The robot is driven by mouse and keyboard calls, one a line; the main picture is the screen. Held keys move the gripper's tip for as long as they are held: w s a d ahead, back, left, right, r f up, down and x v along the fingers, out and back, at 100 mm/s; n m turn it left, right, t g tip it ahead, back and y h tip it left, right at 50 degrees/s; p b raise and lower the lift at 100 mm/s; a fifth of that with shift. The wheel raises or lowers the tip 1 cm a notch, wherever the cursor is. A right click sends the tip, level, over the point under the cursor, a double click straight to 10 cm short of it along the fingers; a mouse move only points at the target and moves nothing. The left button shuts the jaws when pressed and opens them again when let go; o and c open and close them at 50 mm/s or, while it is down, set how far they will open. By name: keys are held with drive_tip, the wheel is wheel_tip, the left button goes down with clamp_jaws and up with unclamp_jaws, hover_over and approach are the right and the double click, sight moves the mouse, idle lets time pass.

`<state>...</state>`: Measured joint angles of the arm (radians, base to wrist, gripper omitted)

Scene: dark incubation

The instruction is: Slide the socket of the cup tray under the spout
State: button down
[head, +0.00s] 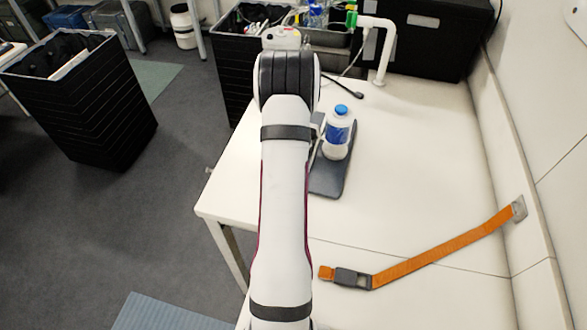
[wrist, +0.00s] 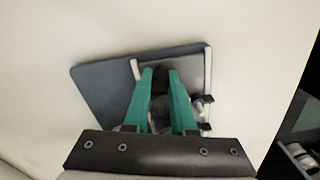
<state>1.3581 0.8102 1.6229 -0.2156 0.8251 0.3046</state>
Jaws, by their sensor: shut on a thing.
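The cup tray is a dark grey slab (head: 327,183) on the white table, partly hidden by my arm in the head view. A white bottle with a blue cap and label (head: 337,133) stands upright at it. In the wrist view the slab (wrist: 98,88) lies tilted, with a pale-railed section at its right. My gripper's green fingers (wrist: 160,78) are shut on a dark part of the tray between their tips. The head view hides the fingers behind my arm. The spout looks to be the white bent pipe with a green end (head: 378,45), behind the bottle. I cannot make out the socket clearly.
A black case (head: 440,35) stands at the back right. A black bin (head: 237,60) with bottles and tools stands beyond the table's far left edge. A black cable end (head: 345,90) lies behind the bottle. An orange strap (head: 440,250) crosses the front right; the table's right side is otherwise clear.

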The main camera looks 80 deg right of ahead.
drive_tip(key=shift+w+a, duration=0.15)
drive_tip(key=shift+a, duration=1.95)
drive_tip(key=c, duration=0.7)
unclamp_jaws()
drive_tip(key=shift+c, duration=0.2)
wheel_tip(320, 180, up, 16)
drive_tip(key=shift+f, duration=0.1)
